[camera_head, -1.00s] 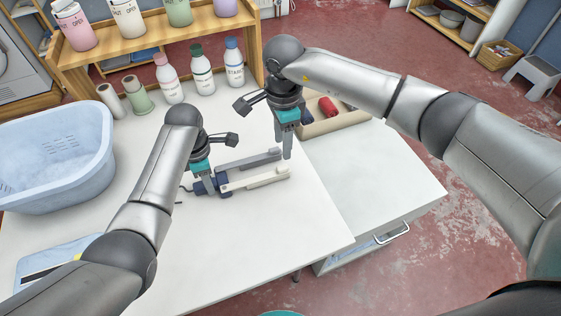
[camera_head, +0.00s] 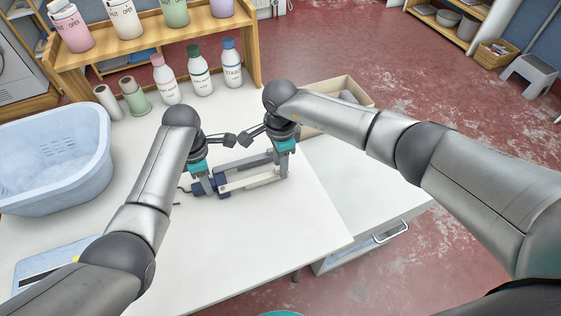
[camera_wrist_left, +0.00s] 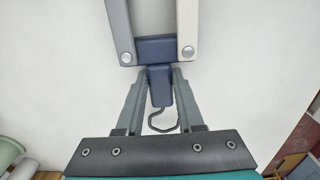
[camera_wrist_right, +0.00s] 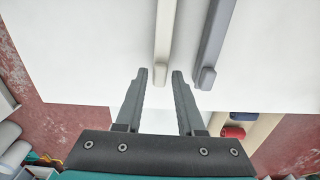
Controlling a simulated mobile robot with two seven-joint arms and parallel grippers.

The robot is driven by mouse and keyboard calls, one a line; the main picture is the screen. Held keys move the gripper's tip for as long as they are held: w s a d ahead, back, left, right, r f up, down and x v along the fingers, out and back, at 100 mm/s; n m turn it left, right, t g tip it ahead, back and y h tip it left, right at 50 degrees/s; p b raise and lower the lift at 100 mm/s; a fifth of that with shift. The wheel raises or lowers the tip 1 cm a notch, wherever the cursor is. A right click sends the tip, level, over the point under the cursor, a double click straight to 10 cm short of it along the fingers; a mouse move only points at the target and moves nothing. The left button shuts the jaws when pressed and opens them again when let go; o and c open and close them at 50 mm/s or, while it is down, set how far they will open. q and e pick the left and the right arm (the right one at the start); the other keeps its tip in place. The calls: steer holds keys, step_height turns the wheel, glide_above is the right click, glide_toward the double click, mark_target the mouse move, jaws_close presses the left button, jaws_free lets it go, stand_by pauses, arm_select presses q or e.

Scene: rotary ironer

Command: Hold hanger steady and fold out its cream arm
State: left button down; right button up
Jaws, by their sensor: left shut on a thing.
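The folding hanger lies on the white table. Its dark blue hub (camera_wrist_left: 156,50) carries a hook (camera_wrist_left: 160,119), a grey arm (camera_wrist_left: 118,25) and a cream arm (camera_wrist_left: 188,25), both folded and roughly parallel. My left gripper (camera_wrist_left: 160,78) is shut on the hub's narrow neck near the hook. In the right wrist view, the cream arm's end (camera_wrist_right: 160,76) lies just beyond and between my right gripper's (camera_wrist_right: 160,75) open fingertips. The grey arm's end (camera_wrist_right: 206,77) is outside the fingers, to the right. In the head view my right gripper (camera_head: 283,176) is at the arms' far ends.
A blue basin (camera_head: 60,160) stands at the left. Bottles (camera_head: 200,80) and a wooden shelf (camera_head: 150,35) are at the back. An open bin (camera_head: 345,93) with small items is behind my right arm.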

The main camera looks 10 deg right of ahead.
jaws_close()
stand_by(1.1)
